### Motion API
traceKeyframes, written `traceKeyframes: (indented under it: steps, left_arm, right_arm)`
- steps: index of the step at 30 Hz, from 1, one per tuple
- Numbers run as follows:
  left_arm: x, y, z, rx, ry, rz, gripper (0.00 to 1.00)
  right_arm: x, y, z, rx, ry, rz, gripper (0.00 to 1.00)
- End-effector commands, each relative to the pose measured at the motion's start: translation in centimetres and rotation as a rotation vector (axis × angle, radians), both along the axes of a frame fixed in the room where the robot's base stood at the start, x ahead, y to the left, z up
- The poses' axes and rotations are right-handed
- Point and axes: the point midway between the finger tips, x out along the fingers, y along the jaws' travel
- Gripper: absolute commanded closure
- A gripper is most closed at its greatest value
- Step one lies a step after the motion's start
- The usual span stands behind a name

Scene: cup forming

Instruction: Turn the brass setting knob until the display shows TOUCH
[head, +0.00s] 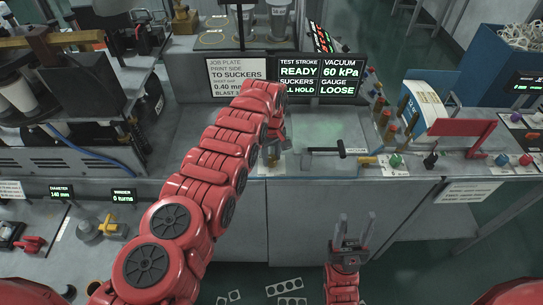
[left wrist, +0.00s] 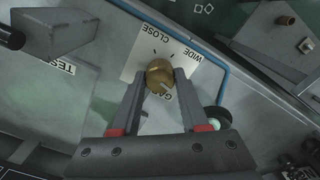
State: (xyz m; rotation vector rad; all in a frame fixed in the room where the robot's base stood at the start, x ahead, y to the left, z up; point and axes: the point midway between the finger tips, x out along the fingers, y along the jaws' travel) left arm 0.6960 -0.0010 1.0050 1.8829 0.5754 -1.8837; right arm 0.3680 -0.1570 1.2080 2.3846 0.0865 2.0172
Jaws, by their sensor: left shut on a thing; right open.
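The brass setting knob (left wrist: 159,76) sits on a white plate (left wrist: 150,50) marked CLOSE and WIDE, with a third word partly hidden by my fingers. My left gripper (left wrist: 158,84) has a finger on each side of the knob and is shut on it. In the head view my left gripper (head: 273,150) is at the bench, largely hidden by my arm. The display (head: 337,75) reads VACUUM 60 kPa and GAUGE LOOSE. My right gripper (head: 353,232) is open and empty, in front of the bench and apart from it.
A second screen (head: 299,73) beside the display reads TEST STROKE READY. A black T-shaped handle (head: 341,151) lies right of my left gripper. Several coloured knobs, including a green one (head: 395,160), stand further right.

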Motion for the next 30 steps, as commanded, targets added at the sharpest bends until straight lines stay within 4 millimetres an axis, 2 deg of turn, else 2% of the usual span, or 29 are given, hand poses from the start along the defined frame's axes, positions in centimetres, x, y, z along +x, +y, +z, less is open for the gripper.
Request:
traceKeyframes:
  steps: [13,20,30]
  left_arm:
    - [0.0,0.1,-0.2,0.001,0.001,-0.059,1.00]
    - [0.1,0.1,-0.3,0.001,-0.002,-0.210,1.00]
    - [0.1,0.1,-0.4,0.002,-0.003,-0.476,1.00]
  right_arm:
    - [0.0,0.0,-0.4,0.000,0.000,0.000,0.50]
    - [0.0,0.0,-1.5,0.000,0.000,0.000,0.50]
    - [0.0,0.0,-4.1,0.000,0.000,0.000,0.50]
